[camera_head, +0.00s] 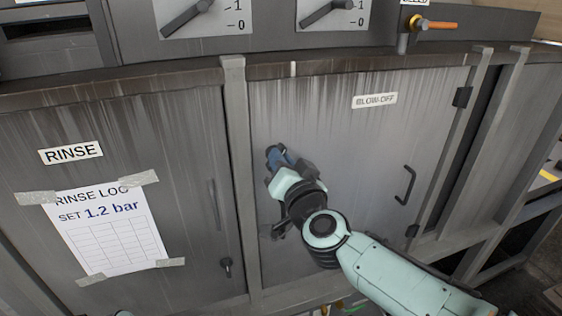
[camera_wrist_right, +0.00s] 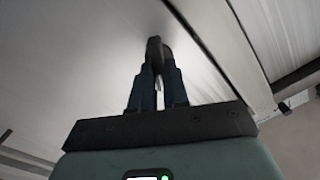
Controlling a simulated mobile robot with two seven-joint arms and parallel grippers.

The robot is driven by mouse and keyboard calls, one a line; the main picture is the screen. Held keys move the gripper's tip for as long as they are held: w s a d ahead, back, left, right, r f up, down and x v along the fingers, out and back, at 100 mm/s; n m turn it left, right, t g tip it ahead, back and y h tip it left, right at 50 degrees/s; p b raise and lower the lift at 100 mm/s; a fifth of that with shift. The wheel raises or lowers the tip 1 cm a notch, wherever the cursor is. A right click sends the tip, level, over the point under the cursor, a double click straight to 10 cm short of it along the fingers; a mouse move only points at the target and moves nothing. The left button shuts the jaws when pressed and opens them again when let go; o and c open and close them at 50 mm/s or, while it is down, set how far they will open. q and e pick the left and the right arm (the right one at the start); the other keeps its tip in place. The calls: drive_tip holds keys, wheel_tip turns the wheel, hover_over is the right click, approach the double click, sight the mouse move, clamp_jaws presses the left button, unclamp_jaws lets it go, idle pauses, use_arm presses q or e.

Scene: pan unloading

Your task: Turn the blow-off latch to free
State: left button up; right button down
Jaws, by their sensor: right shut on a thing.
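The blow-off door (camera_head: 340,130) is a grey, streaked panel with a BLOW-OFF label (camera_head: 375,100), and it looks closed. My right gripper (camera_head: 276,153) is at the door's left edge, its blue fingers shut on the dark blow-off latch. In the right wrist view the fingers (camera_wrist_right: 155,75) close around the latch (camera_wrist_right: 154,48), a narrow dark piece standing out from the pale panel. The fingers hide most of the latch, so its angle is hard to tell.
The rinse door (camera_head: 120,125) on the left carries a RINSE label, a taped log sheet (camera_head: 108,230) and a small dark latch (camera_head: 227,266). A post (camera_head: 239,150) stands between the doors. A dark handle (camera_head: 405,186) sticks out at the blow-off door's right.

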use_arm(q)
drive_tip(key=f+b, duration=0.1)
drive_tip(key=s+f+b, duration=0.1)
drive_tip(key=shift+s+f, duration=0.25)
drive_tip(key=shift+f, duration=0.05)
use_arm(e)
drive_tip(key=m, duration=1.1)
drive_tip(key=shift+d+f, duration=0.15)
drive_tip(key=shift+f, duration=0.1)
drive_tip(key=c, duration=1.1)
unclamp_jaws()
drive_tip(key=shift+s, duration=0.1)
use_arm(q)
drive_tip(key=shift+s+f+b, duration=0.25)
drive_tip(key=shift+f+b, duration=0.15)
drive_tip(key=shift+f, duration=0.05)
use_arm(e)
drive_tip(key=v, duration=1.3)
drive_tip(key=shift+s, duration=0.1)
